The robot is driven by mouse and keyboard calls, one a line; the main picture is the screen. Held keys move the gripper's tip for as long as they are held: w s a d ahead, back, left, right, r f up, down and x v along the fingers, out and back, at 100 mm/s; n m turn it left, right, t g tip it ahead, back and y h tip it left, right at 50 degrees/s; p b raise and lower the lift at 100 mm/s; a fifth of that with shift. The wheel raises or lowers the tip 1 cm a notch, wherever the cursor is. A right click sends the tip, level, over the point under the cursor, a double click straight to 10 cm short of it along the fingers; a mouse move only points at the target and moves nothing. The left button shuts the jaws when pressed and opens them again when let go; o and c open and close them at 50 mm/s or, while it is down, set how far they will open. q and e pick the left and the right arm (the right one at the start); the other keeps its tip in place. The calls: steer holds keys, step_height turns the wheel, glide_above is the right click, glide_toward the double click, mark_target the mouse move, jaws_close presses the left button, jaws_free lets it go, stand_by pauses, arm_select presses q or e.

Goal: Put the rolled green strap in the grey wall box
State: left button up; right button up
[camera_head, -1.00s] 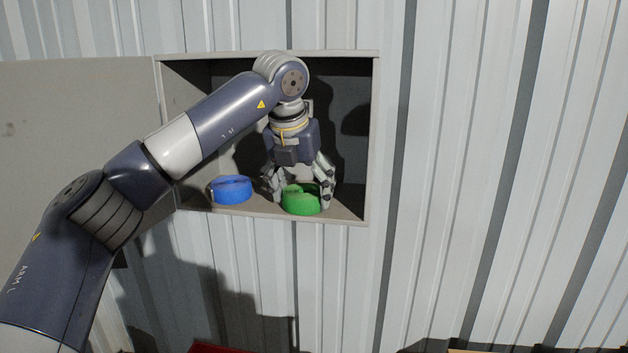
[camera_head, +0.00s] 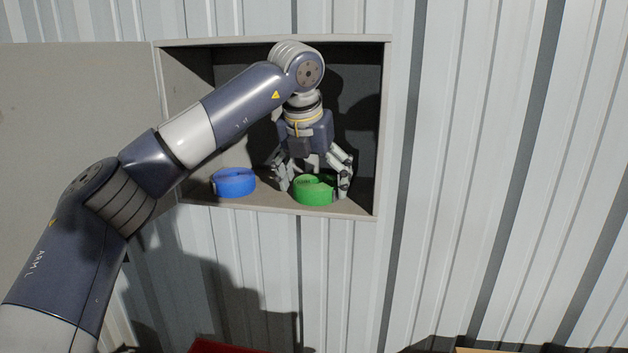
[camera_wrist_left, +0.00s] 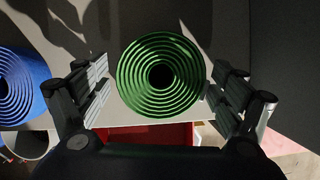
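The rolled green strap (camera_head: 314,191) rests on the floor of the open grey wall box (camera_head: 284,209), near its front edge and right of centre. My left gripper (camera_head: 312,188) reaches down inside the box with its fingers open on either side of the strap. In the left wrist view the coiled green strap (camera_wrist_left: 137,78) lies between the finger pads, with a gap at the left pad and a very narrow one at the right. My right gripper is in neither view.
A rolled blue strap (camera_head: 234,183) sits in the box, left of the green one. The box door (camera_head: 75,125) stands open to the left. A red object (camera_head: 222,347) shows below, and a tan edge (camera_head: 490,350) at lower right. Corrugated wall surrounds the box.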

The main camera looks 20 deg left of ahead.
arm_select(q)
steer(key=shift+s+r, duration=0.2)
steer(key=shift+s, duration=0.1)
steer(key=shift+r, duration=0.55)
steer(key=b+v, duration=0.1)
steer(key=v, duration=0.5)
steer(key=shift+s+d+r+b, duration=0.1)
steer(key=shift+s+b, duration=0.1)
steer(key=shift+b, duration=0.1)
steer(key=shift+r, duration=0.2)
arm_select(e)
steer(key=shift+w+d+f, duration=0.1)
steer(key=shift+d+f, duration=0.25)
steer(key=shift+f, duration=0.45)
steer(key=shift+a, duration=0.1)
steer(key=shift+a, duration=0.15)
